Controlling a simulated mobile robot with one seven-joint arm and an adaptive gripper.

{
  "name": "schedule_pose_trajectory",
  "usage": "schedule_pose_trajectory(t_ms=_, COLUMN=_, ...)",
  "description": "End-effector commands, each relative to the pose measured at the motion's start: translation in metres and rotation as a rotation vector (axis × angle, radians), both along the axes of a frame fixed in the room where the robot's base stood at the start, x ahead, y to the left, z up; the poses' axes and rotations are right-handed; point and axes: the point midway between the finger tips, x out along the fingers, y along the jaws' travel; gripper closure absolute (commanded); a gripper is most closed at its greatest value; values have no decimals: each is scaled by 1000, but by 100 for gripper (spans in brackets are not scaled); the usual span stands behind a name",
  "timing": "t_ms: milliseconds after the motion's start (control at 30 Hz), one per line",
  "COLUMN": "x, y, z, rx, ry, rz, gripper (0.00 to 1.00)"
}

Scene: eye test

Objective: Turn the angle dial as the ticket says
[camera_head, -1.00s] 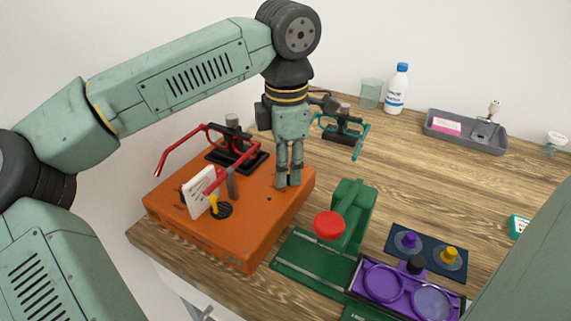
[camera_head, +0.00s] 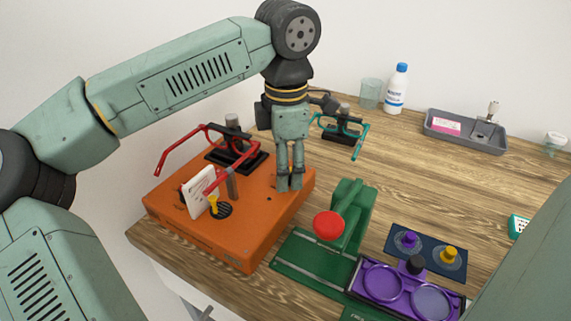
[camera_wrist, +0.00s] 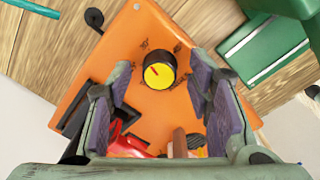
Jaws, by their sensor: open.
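The angle dial (camera_wrist: 159,74), a black knob with a yellow face and a short red pointer line, sits on the orange box (camera_head: 210,238). Its pointer slants to the upper left in the wrist view. In the head view my gripper (camera_head: 290,186) is low over the box's right part and hides the dial. A white card (camera_head: 198,190), perhaps the ticket, stands on the box, its text unreadable.
Red glasses (camera_head: 208,130) on a black stand and a yellow piece (camera_head: 213,204) are on the box, left of my gripper. A green press (camera_head: 345,225) with a red knob stands close at right. Teal glasses (camera_head: 355,135) are behind.

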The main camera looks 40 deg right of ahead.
Motion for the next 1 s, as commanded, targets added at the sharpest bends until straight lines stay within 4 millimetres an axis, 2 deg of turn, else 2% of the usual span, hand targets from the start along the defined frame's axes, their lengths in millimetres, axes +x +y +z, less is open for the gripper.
schedule_pose_trajectory(t_ms=167, x=0, y=0, z=19, rx=-2, ry=-4, rz=2, gripper=53)
schedule_pose_trajectory(t_ms=400, x=-2, y=0, z=71, rx=-3, ry=-3, rz=1, gripper=53)
schedule_pose_trajectory(t_ms=600, x=-3, y=1, z=105, rx=-2, ry=-1, rz=1, gripper=53)
schedule_pose_trajectory(t_ms=800, x=-4, y=1, z=119, rx=0, ry=-1, rz=-1, gripper=53)
schedule_pose_trajectory(t_ms=1000, x=-4, y=2, z=120, rx=0, ry=-1, rz=-1, gripper=53)
